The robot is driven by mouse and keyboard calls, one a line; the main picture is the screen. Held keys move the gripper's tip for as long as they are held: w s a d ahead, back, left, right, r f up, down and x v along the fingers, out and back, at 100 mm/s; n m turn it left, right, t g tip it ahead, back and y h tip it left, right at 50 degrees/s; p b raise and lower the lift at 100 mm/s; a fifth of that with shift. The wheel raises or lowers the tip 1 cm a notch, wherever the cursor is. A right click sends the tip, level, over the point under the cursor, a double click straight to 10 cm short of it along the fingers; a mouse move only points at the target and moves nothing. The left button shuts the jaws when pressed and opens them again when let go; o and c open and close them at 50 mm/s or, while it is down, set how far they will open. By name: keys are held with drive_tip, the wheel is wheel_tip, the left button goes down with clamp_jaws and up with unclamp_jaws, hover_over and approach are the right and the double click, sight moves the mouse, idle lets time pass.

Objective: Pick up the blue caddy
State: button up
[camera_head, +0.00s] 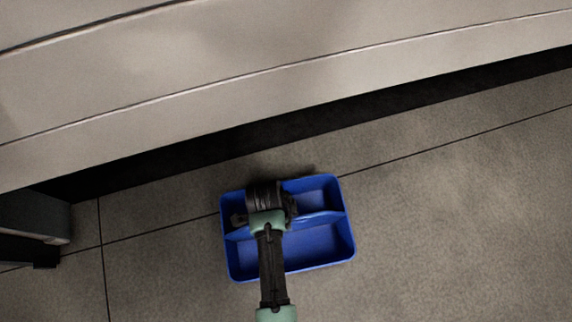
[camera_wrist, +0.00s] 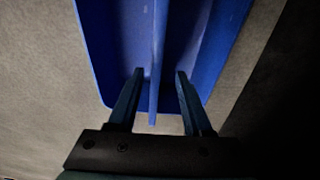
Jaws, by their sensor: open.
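The blue caddy (camera_head: 318,242) sits on the tiled floor in the head view, below the front of a pale cabinet. It has a raised middle divider between two compartments. My arm reaches over its left part and hides some of it there. In the wrist view the caddy (camera_wrist: 206,60) fills the upper middle. My gripper (camera_wrist: 153,72) is open, with one finger on each side of the divider (camera_wrist: 157,60). I see a gap between the divider and each finger. How deep the fingertips reach is hard to tell.
The pale cabinet (camera_head: 250,90) runs across the top of the head view, with a dark recess (camera_head: 240,145) beneath it just behind the caddy. A dark grey unit (camera_head: 30,220) stands at the left edge. The floor (camera_head: 460,220) to the right is clear.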

drive_tip(key=f+b, duration=0.2)
drive_tip(key=f, duration=0.1)
drive_tip(key=f+b, duration=0.1)
drive_tip(key=b, duration=0.1)
drive_tip(key=shift+s+d+f, duration=0.2)
drive_tip(key=shift+d+f, duration=0.15)
drive_tip(key=shift+f, duration=0.05)
drive_tip(key=shift+r, duration=0.1)
drive_tip(key=shift+c, duration=0.2)
clamp_jaws()
idle(0.7)
